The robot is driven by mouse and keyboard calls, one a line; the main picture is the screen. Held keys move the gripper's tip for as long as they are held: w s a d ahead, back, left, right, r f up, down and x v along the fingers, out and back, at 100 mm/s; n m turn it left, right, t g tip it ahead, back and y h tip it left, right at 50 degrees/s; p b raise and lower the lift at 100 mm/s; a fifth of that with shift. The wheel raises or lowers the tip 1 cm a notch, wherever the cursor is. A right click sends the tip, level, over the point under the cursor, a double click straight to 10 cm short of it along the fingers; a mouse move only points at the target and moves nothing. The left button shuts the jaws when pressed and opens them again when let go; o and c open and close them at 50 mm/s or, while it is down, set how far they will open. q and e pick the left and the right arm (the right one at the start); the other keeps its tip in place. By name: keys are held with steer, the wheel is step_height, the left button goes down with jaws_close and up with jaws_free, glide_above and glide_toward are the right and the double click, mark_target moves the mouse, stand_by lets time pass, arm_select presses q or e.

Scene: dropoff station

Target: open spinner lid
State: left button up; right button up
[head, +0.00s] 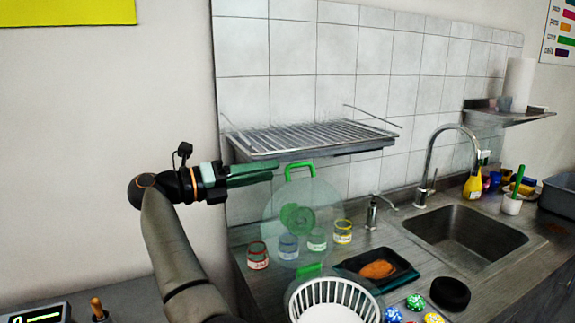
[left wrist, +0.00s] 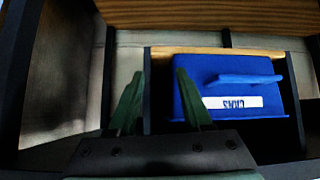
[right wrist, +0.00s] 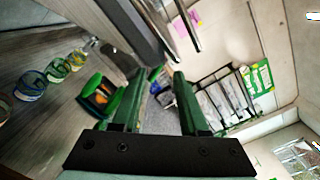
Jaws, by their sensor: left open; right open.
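The salad spinner's white slotted basket (head: 333,303) sits in a clear bowl at the bottom of the head view. Its clear round lid (head: 275,208) stands tilted up behind the basket, with a green handle (head: 299,165) at its top edge and a green round part at its centre. A green piece (head: 309,271) shows between lid and basket. My right gripper (head: 276,169) is left of the handle, fingers pointing right; they look apart from it. Its open, empty fingers show in the right wrist view (right wrist: 158,85). My left gripper (left wrist: 155,88) is open, seen only in its wrist view.
Several small jars (head: 258,257) stand behind and beside the lid. A black tray (head: 348,268) with an orange item lies right of it. A wire rack (head: 310,136) hangs above. The sink (head: 466,236) is at right. A blue box (left wrist: 235,85) is near my left gripper.

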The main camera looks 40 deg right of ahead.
mark_target(287, 168)
steer(key=p+x, duration=0.1)
steer(key=x, duration=0.4)
steer(key=shift+s+d, duration=0.1)
steer(key=shift+d, duration=0.3)
steer(key=shift+c, duration=0.2)
jaws_close()
stand_by(0.8)
